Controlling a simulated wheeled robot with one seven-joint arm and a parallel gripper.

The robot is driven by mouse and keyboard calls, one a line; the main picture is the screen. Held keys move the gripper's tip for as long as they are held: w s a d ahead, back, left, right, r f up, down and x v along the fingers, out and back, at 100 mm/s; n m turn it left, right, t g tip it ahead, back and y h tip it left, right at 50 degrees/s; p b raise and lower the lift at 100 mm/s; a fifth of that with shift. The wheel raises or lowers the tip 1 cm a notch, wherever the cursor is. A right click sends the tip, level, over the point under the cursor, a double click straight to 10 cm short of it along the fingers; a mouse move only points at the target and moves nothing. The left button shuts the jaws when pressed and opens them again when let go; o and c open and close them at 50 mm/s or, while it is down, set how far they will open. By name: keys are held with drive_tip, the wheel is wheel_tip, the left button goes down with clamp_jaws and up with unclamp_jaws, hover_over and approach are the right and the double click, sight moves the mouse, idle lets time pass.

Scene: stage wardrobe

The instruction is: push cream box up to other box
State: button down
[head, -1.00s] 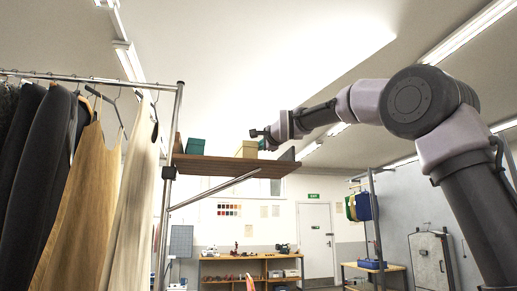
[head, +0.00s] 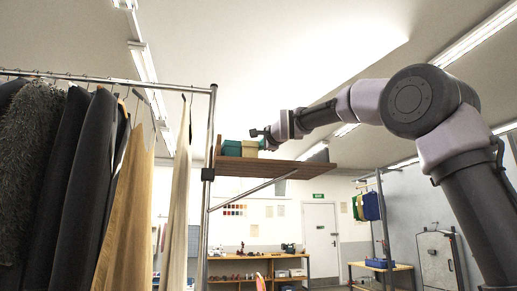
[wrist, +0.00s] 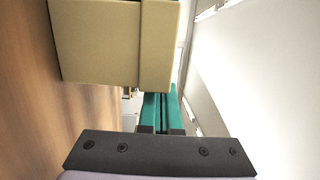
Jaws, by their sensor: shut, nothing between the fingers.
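The cream box (head: 250,149) sits on the wooden shelf (head: 262,168), with the teal box (head: 231,148) to its left. In the head view the two boxes appear side by side with no visible gap; whether they touch I cannot tell. My gripper (head: 262,143) is at the right side of the cream box, its green fingers partly hidden. In the wrist view the cream box (wrist: 100,45) fills the upper left, and my green fingers (wrist: 163,108) are together, empty, with their tips close to it. The teal box is hidden there.
A rail of hanging garments (head: 75,180) stands at the left, its upright pole (head: 206,190) beside the shelf's left end.

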drive_tip(key=v, duration=1)
drive_tip(key=shift+s+d, duration=0.2)
drive_tip(key=shift+s, duration=0.15)
